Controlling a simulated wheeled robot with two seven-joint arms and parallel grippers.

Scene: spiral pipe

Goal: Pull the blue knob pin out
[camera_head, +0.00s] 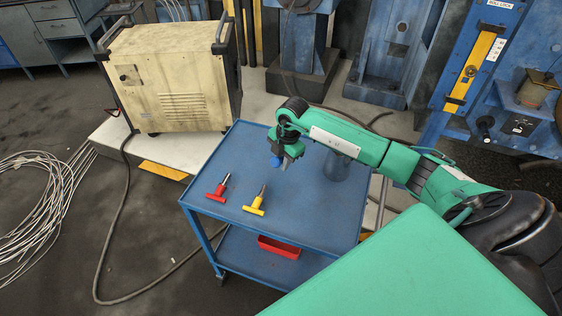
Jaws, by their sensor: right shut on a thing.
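My right gripper (284,156) hangs over the far part of the blue cart's top. It is shut on the blue knob pin (276,161), of which only a small blue bit shows at the fingertips. The rest of that pin is hidden by the gripper, and I cannot tell whether it touches the cart. My left gripper is not in view.
The blue cart (308,222) has a lower shelf with a red tray (279,247). A beige machine (172,77) stands behind left on a low platform. A dark cable (122,220) and coiled wires (38,192) lie on the floor. Blue machinery (385,55) stands behind.

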